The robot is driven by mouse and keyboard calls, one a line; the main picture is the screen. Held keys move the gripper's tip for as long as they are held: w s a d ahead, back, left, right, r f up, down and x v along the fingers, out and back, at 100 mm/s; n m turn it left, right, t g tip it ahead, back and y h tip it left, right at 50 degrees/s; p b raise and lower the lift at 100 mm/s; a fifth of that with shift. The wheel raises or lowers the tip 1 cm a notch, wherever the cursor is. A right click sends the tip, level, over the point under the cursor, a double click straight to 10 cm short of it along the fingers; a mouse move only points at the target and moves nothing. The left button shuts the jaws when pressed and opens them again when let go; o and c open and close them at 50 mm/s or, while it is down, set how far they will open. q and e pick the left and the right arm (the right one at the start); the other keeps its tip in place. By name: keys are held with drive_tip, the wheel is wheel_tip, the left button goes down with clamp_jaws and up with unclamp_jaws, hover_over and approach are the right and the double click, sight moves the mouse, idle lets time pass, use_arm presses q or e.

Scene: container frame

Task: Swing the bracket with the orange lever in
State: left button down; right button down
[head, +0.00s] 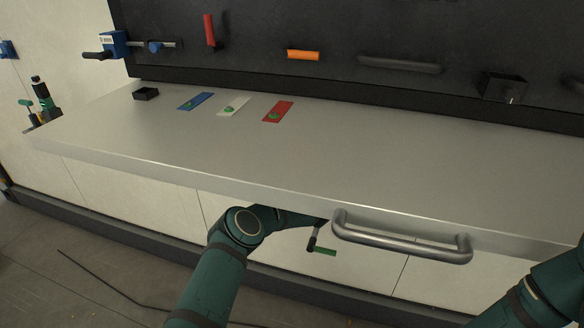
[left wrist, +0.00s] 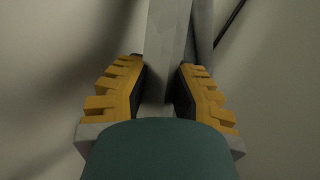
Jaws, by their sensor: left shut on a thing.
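An orange lever (head: 304,55) lies roughly level on the dark back panel; no bracket can be made out clearly around it. Whether this bar belongs to the bracket cannot be told. My right arm shows at the lower right; its gripper is out of view.
The grey worktop (head: 330,160) is mostly clear, with blue (head: 195,101), white (head: 235,106) and red (head: 278,111) plates at the back. A thick handle (head: 400,238) juts from its front edge. A red lever (head: 210,30) is on the panel.

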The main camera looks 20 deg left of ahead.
use_arm(q)
drive_tip(key=shift+a, duration=0.1)
drive_tip(key=c, duration=0.8)
unclamp_jaws()
drive_tip(key=shift+o, duration=0.2)
drive_tip(key=shift+s+d+f, duration=0.2)
drive_tip(key=shift+s+d, duration=0.15)
drive_tip(key=shift+d, duration=0.1)
drive_tip(key=v, duration=1.1)
